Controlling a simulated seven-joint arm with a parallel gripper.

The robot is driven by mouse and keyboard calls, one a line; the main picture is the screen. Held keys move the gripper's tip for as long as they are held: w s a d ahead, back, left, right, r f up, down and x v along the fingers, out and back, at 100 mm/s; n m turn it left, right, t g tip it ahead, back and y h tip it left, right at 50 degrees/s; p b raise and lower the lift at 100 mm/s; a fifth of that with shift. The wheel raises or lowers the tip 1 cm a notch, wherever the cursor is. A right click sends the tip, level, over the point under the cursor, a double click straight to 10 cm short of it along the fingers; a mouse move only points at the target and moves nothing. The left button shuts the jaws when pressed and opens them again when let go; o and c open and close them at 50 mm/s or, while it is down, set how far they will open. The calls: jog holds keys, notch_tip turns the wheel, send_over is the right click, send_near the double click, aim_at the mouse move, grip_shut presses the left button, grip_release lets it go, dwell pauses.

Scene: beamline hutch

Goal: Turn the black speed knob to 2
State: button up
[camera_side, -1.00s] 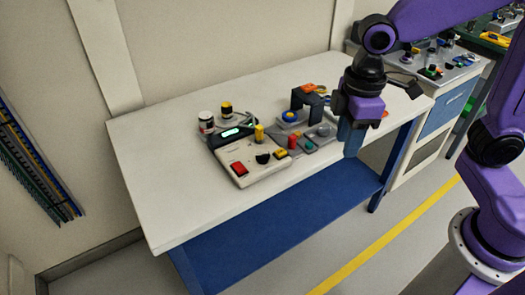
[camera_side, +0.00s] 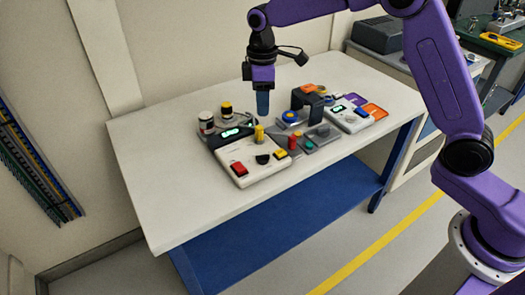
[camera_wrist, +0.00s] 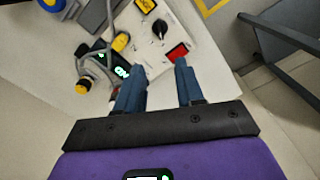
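The black speed knob (camera_side: 263,158) sits on the front of a white device (camera_side: 252,178), between a red switch (camera_side: 239,168) and a yellow button (camera_side: 281,153). In the wrist view the black knob (camera_wrist: 160,29) is beyond the fingertips, near the top, with the red switch (camera_wrist: 177,52) just below and right of it. My gripper (camera_side: 263,115) points down above and behind the device, clear of the knob. The wrist view shows my gripper (camera_wrist: 160,70) with its two blue fingers apart and nothing between them. The scale marks around the knob are too small to read.
A yellow-topped post (camera_side: 259,132) and a lit display (camera_side: 230,132) stand behind the knob. Grey boxes with buttons (camera_side: 322,133) and a black arch (camera_side: 307,103) crowd the right. The table's front left (camera_side: 165,215) is clear.

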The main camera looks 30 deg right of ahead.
aim_at(262, 155)
notch_tip(262, 155, down, 17)
dwell(0.6)
grip_shut()
